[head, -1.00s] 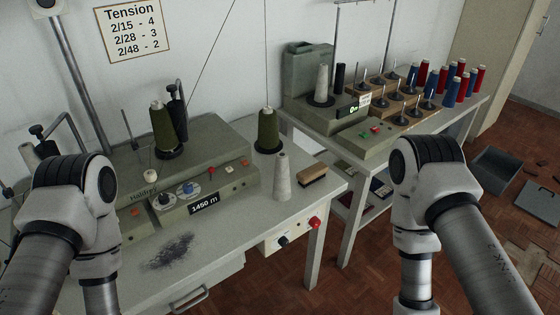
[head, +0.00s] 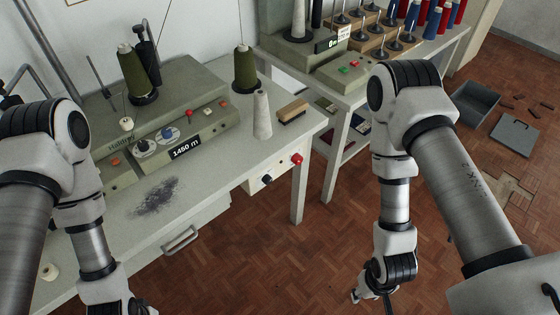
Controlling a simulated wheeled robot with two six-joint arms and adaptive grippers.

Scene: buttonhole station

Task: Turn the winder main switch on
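The winder (head: 180,130) is a grey-green machine on the left table, with knobs, small buttons and a display reading 1450 m. A pale control box (head: 275,172) sits under the table's front right edge. It has a black rotary switch (head: 267,180) and a red mushroom button (head: 297,160). Which of these is the main switch is not labelled legibly, and the rotary switch's position is too small to read. My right gripper (head: 362,295) hangs low over the floor, right of the box and apart from it; its fingers are mostly hidden. My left gripper is below the picture.
Grey yarn cone (head: 262,115), brush (head: 293,111) and dark lint (head: 155,196) lie on the table (head: 215,180). A drawer handle (head: 180,240) sticks out in front. A second table (head: 345,100) holds another machine and spools. An open toolbox (head: 475,103) is on the floor at right.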

